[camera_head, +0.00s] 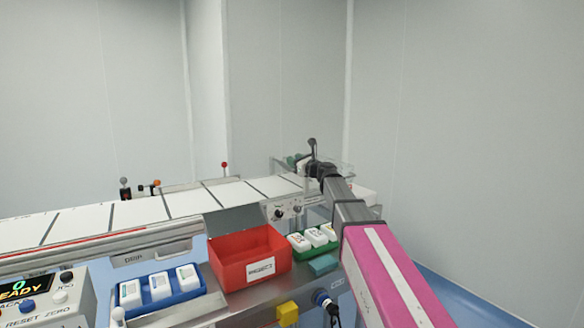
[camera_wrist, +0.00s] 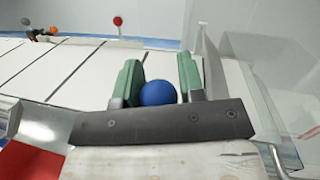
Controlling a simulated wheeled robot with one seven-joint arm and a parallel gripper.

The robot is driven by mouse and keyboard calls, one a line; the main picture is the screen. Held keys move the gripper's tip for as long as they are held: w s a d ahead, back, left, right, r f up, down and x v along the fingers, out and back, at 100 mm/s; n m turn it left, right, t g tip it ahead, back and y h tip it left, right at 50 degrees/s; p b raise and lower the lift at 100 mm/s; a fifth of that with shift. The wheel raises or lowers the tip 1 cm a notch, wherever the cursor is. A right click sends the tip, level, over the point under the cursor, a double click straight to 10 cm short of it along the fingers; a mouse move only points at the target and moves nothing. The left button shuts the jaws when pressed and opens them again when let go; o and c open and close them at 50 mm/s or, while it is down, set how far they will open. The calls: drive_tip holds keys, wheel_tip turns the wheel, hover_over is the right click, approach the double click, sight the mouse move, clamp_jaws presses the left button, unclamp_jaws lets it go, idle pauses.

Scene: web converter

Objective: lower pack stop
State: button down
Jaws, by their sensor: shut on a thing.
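My gripper (camera_wrist: 159,70) has green fingers on both sides of a blue ball knob (camera_wrist: 158,93) in the wrist view. The fingers are shut on this knob, over the far right part of the conveyor. What the knob is mounted on is hidden, and I cannot tell for sure that it belongs to the pack stop. In the head view my gripper (camera_head: 298,160) is at the right end of the conveyor, small and partly hidden by its own dark body. The knob cannot be made out there.
The white conveyor (camera_head: 135,212) has dark cross lines. A red-ball lever (camera_head: 224,166) stands at its far edge. A red bin (camera_head: 231,268), a blue tray (camera_head: 186,295) and a green tray (camera_head: 325,247) with white packs sit in front. Clear panels (camera_wrist: 275,70) flank the gripper.

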drive_tip(key=w+d+r+m+t, duration=0.1)
drive_tip(key=w+d+m, duration=0.1)
drive_tip(key=m, duration=0.3)
drive_tip(key=w+d+r+m+t+h, duration=0.1)
drive_tip(key=d+m, duration=0.2)
drive_tip(key=m, duration=0.2)
drive_tip(key=shift+w+d+r+m+t, duration=0.3)
drive_tip(key=shift+w+d+m, duration=0.05)
drive_tip(key=shift+d+m, duration=0.05)
drive_tip(key=c, duration=0.8)
unclamp_jaws()
drive_tip(key=shift+o, duration=0.2)
drive_tip(key=v, duration=1)
drive_tip(key=shift+s+d, duration=0.15)
drive_tip(key=shift+s, duration=0.25)
